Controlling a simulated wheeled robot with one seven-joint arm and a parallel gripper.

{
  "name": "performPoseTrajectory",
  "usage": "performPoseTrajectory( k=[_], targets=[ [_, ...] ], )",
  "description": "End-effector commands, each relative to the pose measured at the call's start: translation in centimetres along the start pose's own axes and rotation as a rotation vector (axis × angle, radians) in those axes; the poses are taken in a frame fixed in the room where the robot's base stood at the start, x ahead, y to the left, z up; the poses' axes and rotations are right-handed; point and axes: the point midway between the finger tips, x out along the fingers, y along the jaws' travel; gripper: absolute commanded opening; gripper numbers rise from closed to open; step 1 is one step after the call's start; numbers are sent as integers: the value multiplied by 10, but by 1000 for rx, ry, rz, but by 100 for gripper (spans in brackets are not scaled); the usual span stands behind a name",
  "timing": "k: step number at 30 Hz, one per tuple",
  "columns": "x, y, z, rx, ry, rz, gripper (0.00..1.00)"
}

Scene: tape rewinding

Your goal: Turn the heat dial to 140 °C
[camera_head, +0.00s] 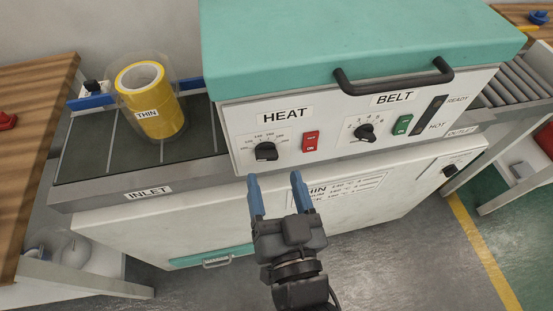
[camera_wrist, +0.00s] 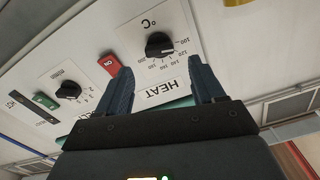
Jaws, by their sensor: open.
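The black heat dial (camera_head: 265,151) is on the white front panel, below the HEAT label (camera_head: 285,115). In the wrist view the dial (camera_wrist: 159,45) appears upside down, with its scale from 100 to 200 around it. I cannot read its setting with certainty. My gripper (camera_head: 275,179) is open and empty, in front of the panel and below the dial in the head view. In the wrist view its two blue fingers (camera_wrist: 161,70) are spread apart, with the dial beyond them and roughly centred between them. They appear clear of the dial.
A red switch (camera_head: 310,141) is right of the heat dial. The belt dial (camera_head: 364,132) and green switch (camera_head: 402,125) are farther right. A black handle (camera_head: 394,82) juts from the teal lid above. A yellow tape roll (camera_head: 158,116) marked THIN stands on the inlet at left.

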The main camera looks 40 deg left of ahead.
Motion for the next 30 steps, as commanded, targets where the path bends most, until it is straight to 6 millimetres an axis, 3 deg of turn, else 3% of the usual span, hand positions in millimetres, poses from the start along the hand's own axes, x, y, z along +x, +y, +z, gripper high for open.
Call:
performPoseTrajectory(
  k=[9,21,30],
  targets=[
    [42,0,-2,0,1,1,68],
    [49,1,0,0,0,2,67],
    [49,1,0,0,0,2,38]
  ],
)
